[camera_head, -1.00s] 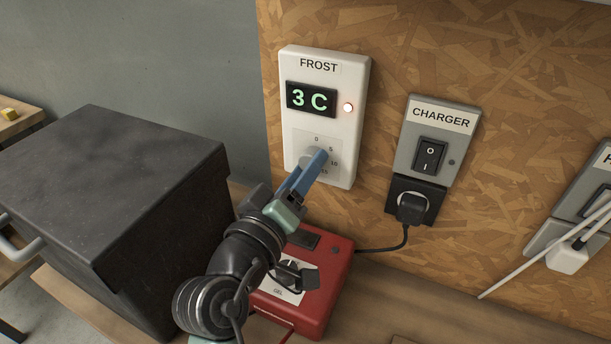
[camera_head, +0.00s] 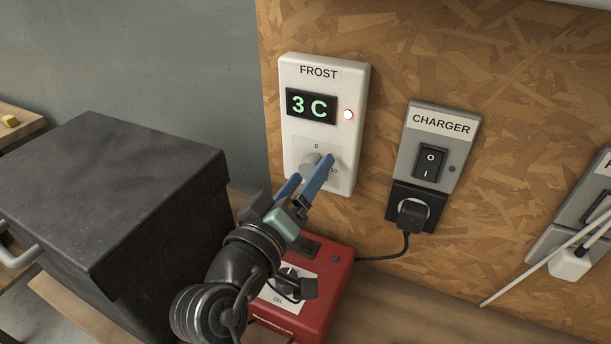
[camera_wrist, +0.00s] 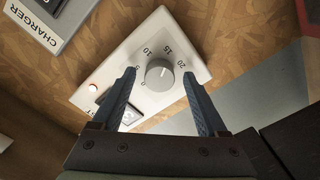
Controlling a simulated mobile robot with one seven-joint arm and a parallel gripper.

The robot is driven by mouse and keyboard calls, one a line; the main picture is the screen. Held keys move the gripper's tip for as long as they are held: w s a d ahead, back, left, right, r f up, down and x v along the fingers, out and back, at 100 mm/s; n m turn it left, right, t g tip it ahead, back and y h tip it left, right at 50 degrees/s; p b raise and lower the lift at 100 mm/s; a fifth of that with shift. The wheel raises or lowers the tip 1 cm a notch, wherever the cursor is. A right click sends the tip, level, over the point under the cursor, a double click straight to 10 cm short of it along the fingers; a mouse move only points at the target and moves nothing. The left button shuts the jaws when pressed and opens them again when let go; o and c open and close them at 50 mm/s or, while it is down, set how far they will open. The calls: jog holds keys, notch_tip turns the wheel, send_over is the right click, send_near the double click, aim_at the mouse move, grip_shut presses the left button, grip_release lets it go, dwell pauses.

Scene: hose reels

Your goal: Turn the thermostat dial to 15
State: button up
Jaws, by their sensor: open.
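The thermostat is a white box marked FROST (camera_head: 325,135) on the wall board, with a lit display (camera_head: 311,105) reading 3 C. Its round grey dial (camera_head: 309,164) is low on the box. The wrist view shows the dial (camera_wrist: 160,75) with numbers around it, including 10, 15 and 20; I cannot tell exactly where its pointer stands. My gripper (camera_head: 311,170) is open, its blue fingers apart. In the wrist view the gripper (camera_wrist: 158,73) has one finger on each side of the dial, with gaps showing. In the head view the right finger hides part of the scale.
A grey CHARGER switch (camera_head: 431,158) with a black plug (camera_head: 412,214) is to the right. A red box (camera_head: 318,290) sits below the thermostat, near my arm. A large dark box (camera_head: 110,200) stands at left. White rods (camera_head: 545,262) lean at far right.

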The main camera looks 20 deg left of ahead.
jog(key=s+b, duration=0.2)
jog(key=s, duration=1.1)
jog(key=shift+a, duration=0.25)
